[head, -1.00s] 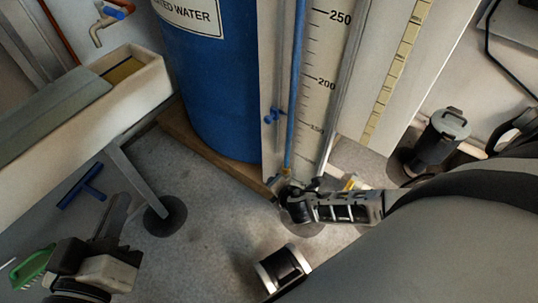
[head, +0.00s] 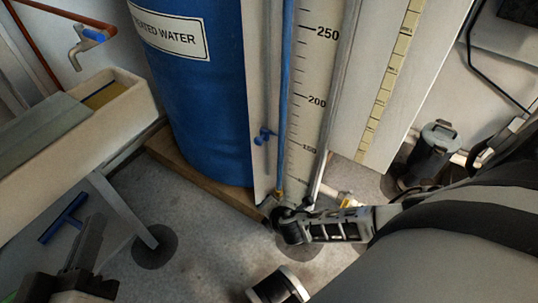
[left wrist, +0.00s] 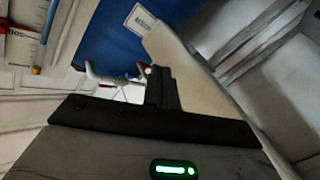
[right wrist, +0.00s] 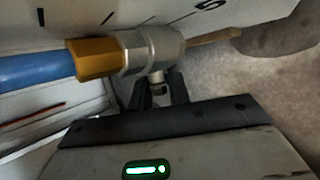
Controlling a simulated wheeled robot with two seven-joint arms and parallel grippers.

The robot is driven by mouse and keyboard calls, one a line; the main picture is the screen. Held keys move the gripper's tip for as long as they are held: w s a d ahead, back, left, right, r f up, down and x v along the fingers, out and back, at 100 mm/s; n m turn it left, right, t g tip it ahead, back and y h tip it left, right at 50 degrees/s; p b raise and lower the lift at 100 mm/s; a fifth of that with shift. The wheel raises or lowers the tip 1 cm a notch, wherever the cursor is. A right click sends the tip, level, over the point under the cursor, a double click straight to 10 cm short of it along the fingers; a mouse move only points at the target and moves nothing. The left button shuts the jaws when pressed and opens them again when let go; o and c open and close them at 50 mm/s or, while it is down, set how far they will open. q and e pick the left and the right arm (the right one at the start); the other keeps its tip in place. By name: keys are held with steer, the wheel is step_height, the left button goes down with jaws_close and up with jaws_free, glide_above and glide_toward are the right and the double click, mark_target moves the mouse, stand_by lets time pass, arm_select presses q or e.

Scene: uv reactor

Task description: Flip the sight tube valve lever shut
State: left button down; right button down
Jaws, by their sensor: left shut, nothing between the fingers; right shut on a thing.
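The sight tube valve shows large in the right wrist view, with a brass nut (right wrist: 97,57) and a silver body (right wrist: 152,48). Blue tubing (right wrist: 35,72) enters it from the left. My right gripper (right wrist: 160,88) is shut on a short metal stem below the body; whether this is the lever I cannot tell. In the head view the valve (head: 278,196) is small at the foot of the blue sight tube (head: 286,90), and my right arm's end partly hides it. My left gripper (head: 84,240) is shut and empty at lower left, far from the valve.
A blue water drum (head: 205,100) stands on a wooden base left of the white scale board (head: 308,110). A pale trough (head: 125,110) is at left, a dark canister (head: 432,150) at right. Grey floor (head: 205,245) is open between my arms.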

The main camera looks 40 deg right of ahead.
steer(key=t+b, duration=0.1)
steer(key=b, duration=0.2)
steer(key=shift+f+t+y+b, duration=0.3)
steer(key=shift+f+t+b, duration=0.05)
steer(key=shift+t, duration=0.05)
steer(key=shift+r+m+t+b, duration=0.25)
steer(key=shift+m+t+b, duration=0.25)
steer(key=shift+t+b, duration=0.6)
steer(key=shift+w+r+t+y, duration=0.15)
steer(key=shift+r+t+y, duration=0.15)
steer(key=shift+t, duration=0.4)
arm_select(q)
step_height(320, 180, up, 11)
steer(key=m+t+h, duration=0.4)
steer(key=m+h, duration=0.3)
steer(key=m, duration=0.4)
steer(key=shift+a+f+h, duration=0.15)
steer(key=shift+a+h, duration=0.15)
arm_select(e)
steer(key=shift+w+a+r+m+t, duration=0.15)
steer(key=shift+m+t, duration=0.3)
steer(key=shift+t, duration=0.5)
steer(key=shift+s+d+r+m+t, duration=0.15)
steer(key=shift+m+t, duration=0.3)
steer(key=shift+t, duration=0.5)
arm_select(q)
steer(key=shift+w, duration=0.15)
arm_select(e)
steer(key=shift+w+r, duration=0.15)
